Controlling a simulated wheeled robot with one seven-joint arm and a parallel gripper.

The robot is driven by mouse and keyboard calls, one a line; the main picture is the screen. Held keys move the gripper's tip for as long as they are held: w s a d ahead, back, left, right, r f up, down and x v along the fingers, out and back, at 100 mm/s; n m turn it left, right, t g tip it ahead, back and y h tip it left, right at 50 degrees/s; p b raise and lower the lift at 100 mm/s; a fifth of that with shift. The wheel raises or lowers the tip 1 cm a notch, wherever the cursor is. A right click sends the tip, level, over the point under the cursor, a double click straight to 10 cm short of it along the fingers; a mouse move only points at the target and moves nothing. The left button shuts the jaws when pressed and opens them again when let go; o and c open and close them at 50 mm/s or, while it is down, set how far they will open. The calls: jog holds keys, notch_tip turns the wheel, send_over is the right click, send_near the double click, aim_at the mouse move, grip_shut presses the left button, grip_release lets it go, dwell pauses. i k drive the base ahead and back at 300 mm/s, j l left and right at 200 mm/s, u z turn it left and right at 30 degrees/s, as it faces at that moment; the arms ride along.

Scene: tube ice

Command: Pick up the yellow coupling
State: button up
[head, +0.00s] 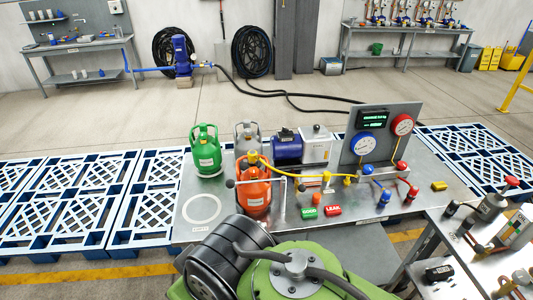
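A yellow fitting (253,157), which looks like the yellow coupling, sits at the top of the orange gas cylinder (254,196). A yellow hose (300,176) runs from it to the right, towards the gauge panel. Whether the fitting is attached to the cylinder or only rests against it is too small to tell. A separate small yellow block (439,186) lies at the right of the metal bench (345,215). My gripper cannot be made out; only green and black parts of my own body fill the bottom of the head view.
Green (206,155) and grey (246,133) cylinders stand near the orange one. A blue-and-white pump (300,147) and gauge panel (384,135) are behind. OK-type green (309,211) and red LEAK (333,210) blocks lie in front. A tool-covered side table (450,275) is at right.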

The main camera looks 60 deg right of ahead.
aim_at(253, 158)
jog(key=z, duration=1.55)
jog(key=k, duration=0.05)
